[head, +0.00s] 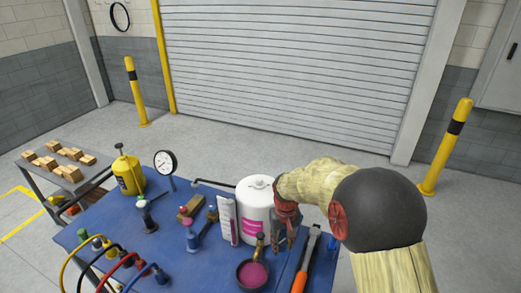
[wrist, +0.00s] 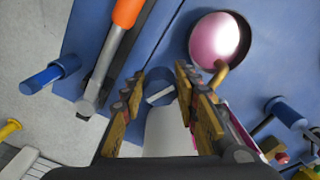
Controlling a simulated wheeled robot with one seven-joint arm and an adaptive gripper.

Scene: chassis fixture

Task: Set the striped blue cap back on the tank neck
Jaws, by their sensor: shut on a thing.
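My gripper (head: 286,243) is low over the blue bench top, just right of the white tank (head: 256,210) with pink markings. In the wrist view its fingers (wrist: 163,82) close on a small blue piece with a pale stripe, which looks like the striped blue cap (wrist: 160,93). In the head view the fingers hide the cap. A pale rounded top with a small knob shows on the tank; I cannot tell whether this is the neck. A pale grey surface fills the space below the cap in the wrist view, and I cannot tell what it is.
A pink-filled bowl (head: 252,274) stands in front of the tank. An orange-handled tool (head: 302,274) and a blue cylinder (head: 332,243) lie to the right. A white striped panel (head: 227,220), blue-handled fittings (head: 191,236) and a gauge (head: 166,163) crowd the left side.

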